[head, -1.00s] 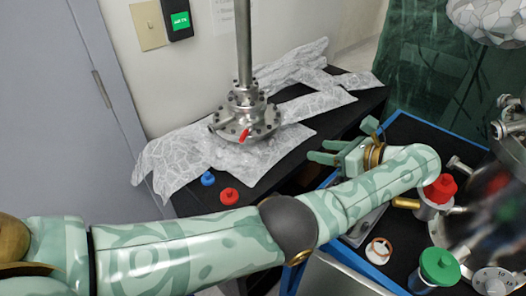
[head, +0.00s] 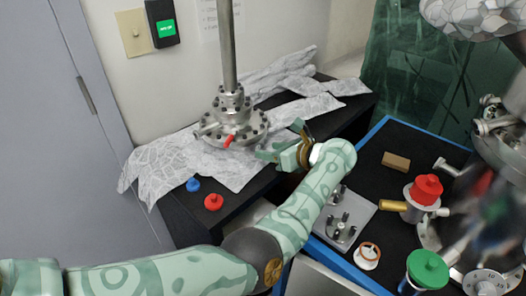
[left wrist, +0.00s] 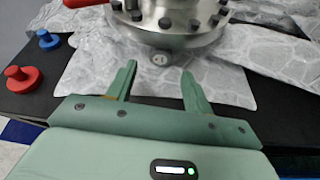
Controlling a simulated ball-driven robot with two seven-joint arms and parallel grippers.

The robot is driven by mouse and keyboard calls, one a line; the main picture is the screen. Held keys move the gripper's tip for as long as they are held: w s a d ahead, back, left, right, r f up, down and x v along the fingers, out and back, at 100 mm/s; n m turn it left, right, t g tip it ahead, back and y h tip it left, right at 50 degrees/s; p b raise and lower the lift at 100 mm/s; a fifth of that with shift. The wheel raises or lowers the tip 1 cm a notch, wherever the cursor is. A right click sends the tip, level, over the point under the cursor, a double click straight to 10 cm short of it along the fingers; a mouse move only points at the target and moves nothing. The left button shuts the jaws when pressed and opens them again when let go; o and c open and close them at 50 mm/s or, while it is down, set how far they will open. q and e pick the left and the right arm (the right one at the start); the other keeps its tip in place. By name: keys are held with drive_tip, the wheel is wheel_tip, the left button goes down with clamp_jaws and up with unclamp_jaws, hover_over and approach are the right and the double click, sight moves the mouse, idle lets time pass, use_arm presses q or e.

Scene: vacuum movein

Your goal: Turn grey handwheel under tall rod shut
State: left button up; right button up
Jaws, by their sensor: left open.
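A tall grey rod (head: 228,50) stands upright in a round, bolted metal fitting (head: 234,123) on the dark bench. A red handle (head: 229,141) sticks out at its front. The grey handwheel cannot be told apart from the fitting's other round grey parts. My left gripper (head: 281,140) is open and empty, just right of the fitting, its fingers pointing towards it. In the left wrist view the fingers (left wrist: 159,70) are apart, with the bolted flange (left wrist: 172,30) beyond them and a gap between. My right gripper is not in view.
Crumpled patterned sheeting (head: 165,165) lies under and around the fitting. A blue knob (head: 193,184) and a red knob (head: 213,202) lie at the bench's front. A blue-edged table (head: 375,128) at right holds a grey plate (head: 342,222), a red-capped valve (head: 426,188) and a green-capped part (head: 428,268).

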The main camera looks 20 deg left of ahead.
sight(258, 148)
use_arm(q)
drive_tip(key=x, duration=0.4)
drive_tip(key=shift+r, duration=0.1)
drive_tip(key=c, duration=1)
drive_tip(key=shift+w+f+m+g+b, duration=0.15)
drive_tip(key=shift+f+m+g+b, duration=0.15)
drive_tip(key=shift+b, duration=0.5)
drive_tip(key=shift+m+b, duration=0.3)
drive_tip(key=shift+b, duration=0.1)
drive_tip(key=shift+o, duration=0.2)
drive_tip(key=shift+r+g+y, duration=0.1)
drive_tip(key=shift+g+y, duration=0.2)
drive_tip(key=shift+r+m, duration=0.2)
drive_tip(key=shift+m, duration=0.1)
